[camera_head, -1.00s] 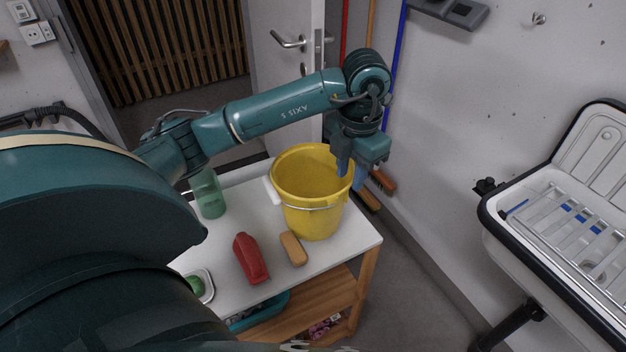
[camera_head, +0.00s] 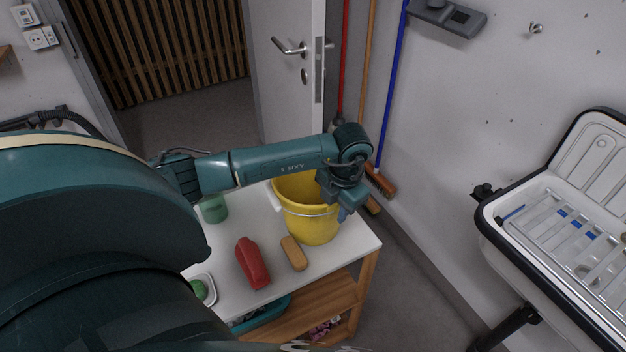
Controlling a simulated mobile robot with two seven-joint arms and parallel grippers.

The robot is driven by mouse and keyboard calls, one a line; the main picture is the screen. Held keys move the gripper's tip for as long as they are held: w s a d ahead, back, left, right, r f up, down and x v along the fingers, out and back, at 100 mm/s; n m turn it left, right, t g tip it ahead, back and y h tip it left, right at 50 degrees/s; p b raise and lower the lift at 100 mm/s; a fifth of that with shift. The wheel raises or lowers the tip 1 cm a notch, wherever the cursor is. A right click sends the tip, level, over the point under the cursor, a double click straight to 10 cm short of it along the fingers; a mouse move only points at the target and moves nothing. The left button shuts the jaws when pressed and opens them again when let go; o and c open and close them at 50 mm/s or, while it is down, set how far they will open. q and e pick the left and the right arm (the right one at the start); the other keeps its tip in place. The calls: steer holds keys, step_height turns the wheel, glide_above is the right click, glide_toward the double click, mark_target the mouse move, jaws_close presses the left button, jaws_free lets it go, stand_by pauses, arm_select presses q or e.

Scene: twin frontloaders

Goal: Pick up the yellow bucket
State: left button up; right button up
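The yellow bucket (camera_head: 308,224) stands upright on the white-topped table, near its far right corner. A pale handle grip hangs at its left side, and a thin wire bail runs across its front. My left gripper (camera_head: 341,212) points down at the bucket's right rim, with a blue-grey finger showing outside the right wall. The arm and gripper hide the right and back part of the rim. Whether the fingers are apart or closed on the wall is hidden. My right gripper does not show.
On the white table (camera_head: 335,262) are a red bottle (camera_head: 252,263), a tan brush (camera_head: 294,253), a green bottle (camera_head: 213,209) and a green item in a small dish (camera_head: 199,289). Brooms (camera_head: 381,181) lean on the wall behind. A white sink unit (camera_head: 513,213) stands at right.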

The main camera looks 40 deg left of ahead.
arm_select(q)
steer(key=shift+f, duration=0.4)
steer(key=shift+c, duration=0.2)
jaws_close()
steer(key=shift+r, duration=0.1)
stand_by(0.8)
